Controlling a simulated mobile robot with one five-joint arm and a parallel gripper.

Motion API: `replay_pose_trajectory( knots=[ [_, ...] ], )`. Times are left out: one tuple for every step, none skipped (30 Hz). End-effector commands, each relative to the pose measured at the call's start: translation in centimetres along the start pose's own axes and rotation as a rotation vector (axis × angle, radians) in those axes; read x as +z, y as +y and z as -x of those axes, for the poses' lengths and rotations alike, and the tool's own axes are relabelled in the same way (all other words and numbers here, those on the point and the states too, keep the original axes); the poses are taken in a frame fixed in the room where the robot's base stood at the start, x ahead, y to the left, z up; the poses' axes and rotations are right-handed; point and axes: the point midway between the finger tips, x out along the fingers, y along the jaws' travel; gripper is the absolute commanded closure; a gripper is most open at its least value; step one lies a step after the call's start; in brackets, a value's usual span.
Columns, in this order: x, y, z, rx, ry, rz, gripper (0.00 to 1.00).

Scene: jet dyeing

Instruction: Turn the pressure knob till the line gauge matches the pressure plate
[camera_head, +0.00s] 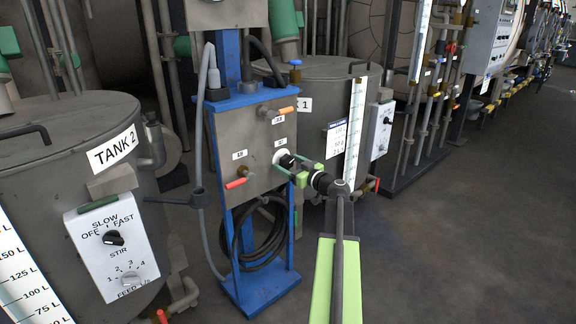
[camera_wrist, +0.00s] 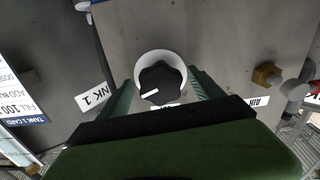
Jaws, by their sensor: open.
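A black knob (camera_wrist: 160,84) with a white pointer line sits on a round white dial on the grey panel of the blue stand (camera_head: 245,292). The pointer slants toward the lower left in the wrist view. My gripper (camera_wrist: 163,82) is open, with one green finger on each side of the knob; I cannot tell whether they touch it. In the head view the knob (camera_head: 286,160) is partly hidden by my gripper (camera_head: 291,165). I cannot make out the line gauge or the pressure plate; a grey box (camera_head: 226,13) atop the stand is cut off by the frame.
A red-handled valve (camera_head: 237,183) and an orange-handled valve (camera_head: 284,111) stick out of the same panel. A black hose coil (camera_head: 262,258) hangs below. Tank 2 (camera_head: 60,165) stands left, tank 1 (camera_head: 325,75) behind right. The floor (camera_head: 480,220) at right is clear.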

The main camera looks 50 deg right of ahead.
Motion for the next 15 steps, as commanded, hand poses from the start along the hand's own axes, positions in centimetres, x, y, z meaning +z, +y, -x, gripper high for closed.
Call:
replay_pose_trajectory(
  knots=[
    [0.0, -0.02, 0.01, 0.0, 0.0, 0.0, 0.24],
    [0.0, -0.02, 0.02, 0.0, 0.0, 0.0, 0.24],
    [0.0, -0.02, 0.02, 0.0, 0.0, 0.0, 0.24],
    [0.0, -0.03, 0.02, 0.0, 0.0, 0.0, 0.24],
    [0.0, -0.03, 0.02, 0.0, 0.0, 0.0, 0.28],
    [0.0, -0.03, 0.02, -0.001, 0.0, 0.0, 0.33],
    [0.0, -0.04, 0.02, -0.001, 0.0, 0.0, 0.37],
    [0.0, -0.04, 0.02, -0.001, 0.0, 0.0, 0.41],
    [0.0, -0.04, 0.03, -0.001, 0.0, 0.0, 0.46],
    [0.0, -0.05, 0.02, -0.001, 0.0, 0.0, 0.5],
    [0.0, -0.05, 0.02, -0.001, 0.0, 0.0, 0.54],
    [0.0, -0.05, 0.02, -0.001, 0.0, 0.0, 0.59],
    [0.0, -0.05, 0.02, -0.001, 0.0, 0.0, 0.63],
    [0.0, -0.05, 0.02, -0.001, 0.0, 0.0, 0.67],
    [0.0, -0.05, 0.02, -0.001, 0.0, 0.0, 0.72]
  ],
)
